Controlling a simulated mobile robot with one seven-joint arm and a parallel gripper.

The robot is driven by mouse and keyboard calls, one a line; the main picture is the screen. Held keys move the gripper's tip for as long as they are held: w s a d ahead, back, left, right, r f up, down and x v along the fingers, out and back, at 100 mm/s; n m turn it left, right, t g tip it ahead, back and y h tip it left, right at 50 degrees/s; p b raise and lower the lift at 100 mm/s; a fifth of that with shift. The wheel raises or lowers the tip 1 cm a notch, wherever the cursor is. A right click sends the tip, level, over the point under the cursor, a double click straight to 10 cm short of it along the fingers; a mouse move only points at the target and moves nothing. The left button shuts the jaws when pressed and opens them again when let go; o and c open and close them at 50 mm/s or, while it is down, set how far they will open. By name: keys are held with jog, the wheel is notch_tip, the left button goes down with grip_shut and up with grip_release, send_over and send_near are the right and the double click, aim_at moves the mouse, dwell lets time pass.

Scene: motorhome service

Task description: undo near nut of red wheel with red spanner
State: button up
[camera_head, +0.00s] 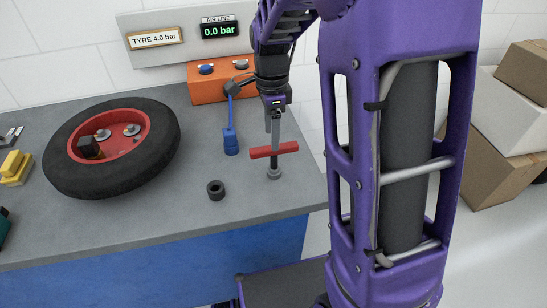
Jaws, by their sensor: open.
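The red wheel (118,142) lies flat on the bench at left, its black tyre (160,165) around a red hub. Two grey round nuts or studs (131,130) show in the hub, and a dark block (88,147) sits at its near left. I cannot tell which is the near nut. The red spanner (262,152) stands upright on the bench near its right end, with a red crossbar and a grey foot. My gripper (272,124) points down at the spanner's upper shaft, open. I cannot tell whether its fingers touch the shaft.
A small black ring (216,190) lies left of the spanner. A blue air tool (231,142) stands behind it, by an orange box (205,86). Yellow blocks (16,168) lie at far left. Clear bench lies between wheel and ring. Boxes (520,70) are stacked at right.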

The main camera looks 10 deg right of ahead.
aim_at(274, 156)
jog(key=f, duration=0.3)
jog(key=f+b, duration=0.1)
jog(key=f, duration=0.5)
jog(key=shift+d+b, duration=0.3)
jog(key=shift+c, duration=0.2)
grip_shut()
jog(key=shift+w, duration=0.1)
